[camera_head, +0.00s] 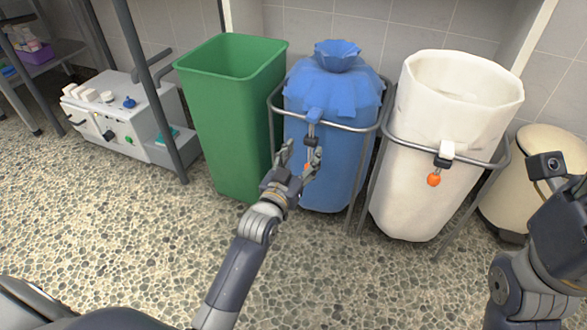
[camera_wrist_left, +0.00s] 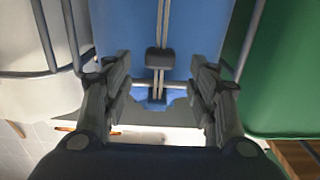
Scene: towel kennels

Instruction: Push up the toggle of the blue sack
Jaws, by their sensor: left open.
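The blue sack (camera_head: 330,95) hangs gathered at its neck in a metal frame. A blue tab (camera_head: 313,115) sits on its front, with a cord below it. The toggle of the blue sack (camera_wrist_left: 158,58) is a small dark block on two pale cord strands in the left wrist view, below the blue tab (camera_wrist_left: 152,98) on the sack. My left gripper (camera_head: 300,153) is open in front of the sack. Its fingers (camera_wrist_left: 158,75) stand on either side of the cord, apart from the toggle. An orange bead (camera_head: 308,167) shows partly near the fingers.
A green bin (camera_head: 230,120) stands close left of the blue sack. An open white sack (camera_head: 450,110) hangs in a metal frame (camera_head: 508,155) on the right, with its own dark toggle (camera_head: 442,162) and orange bead. The floor in front is clear.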

